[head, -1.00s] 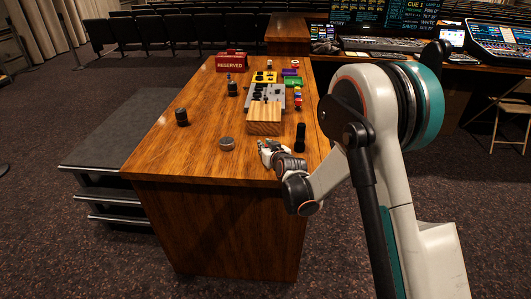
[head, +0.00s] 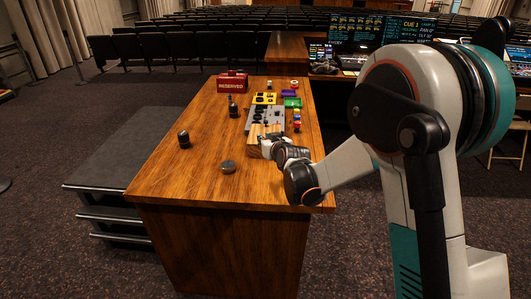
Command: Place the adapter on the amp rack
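My gripper (head: 267,144) is low over the near right part of the wooden desk (head: 190,182), in front of a light wooden block (head: 256,133). The fingers are small and overlap the block, so I cannot tell whether they touch it or hold anything. Behind the block lies a grey panel-like unit (head: 264,117) with dark knobs, then a yellow piece (head: 264,98) with dark round spots. I cannot tell for sure which thing is the adapter or which is the amp rack.
A grey round puck (head: 228,166) and dark cylinders (head: 184,139) (head: 233,110) stand on the left part. A red RESERVED box (head: 232,81), a green tray (head: 292,102) and small coloured pieces (head: 297,119) are farther back. The front left desk top is clear.

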